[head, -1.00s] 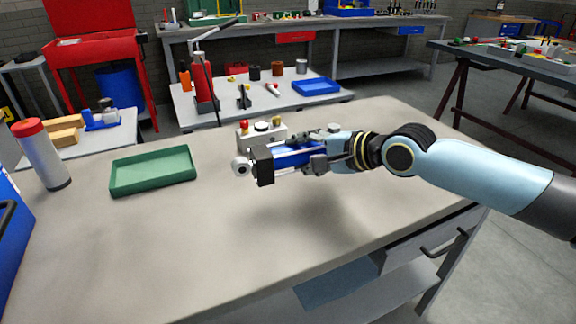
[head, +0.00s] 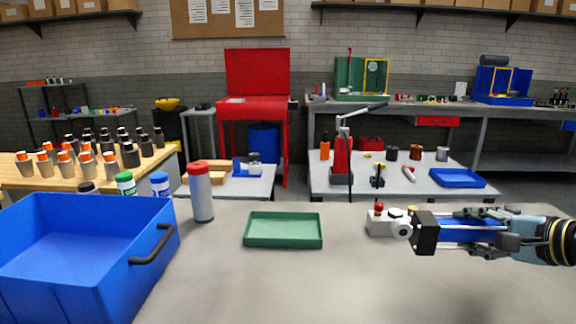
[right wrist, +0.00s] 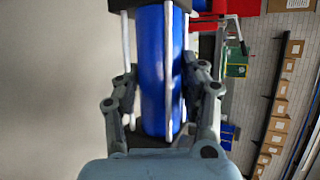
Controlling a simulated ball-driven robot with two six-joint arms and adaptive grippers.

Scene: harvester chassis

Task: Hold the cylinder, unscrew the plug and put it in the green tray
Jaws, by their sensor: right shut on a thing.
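The cylinder (head: 455,229) has a blue barrel, silver tie rods, a black end block and a pale round eye at its left end. My right gripper (head: 482,230) is shut on its barrel and holds it level above the table at the right. The right wrist view shows the blue barrel (right wrist: 155,70) between the fingers. I cannot make out the plug on the cylinder. The green tray (head: 284,243) lies empty on the table, left of the cylinder. My left gripper is not in view.
A red-capped grey bottle (head: 202,194) stands left of the tray. A large blue bin (head: 60,265) is at the left front. A small white box with a red knob (head: 379,224) sits just behind the cylinder's left end. The table between tray and cylinder is clear.

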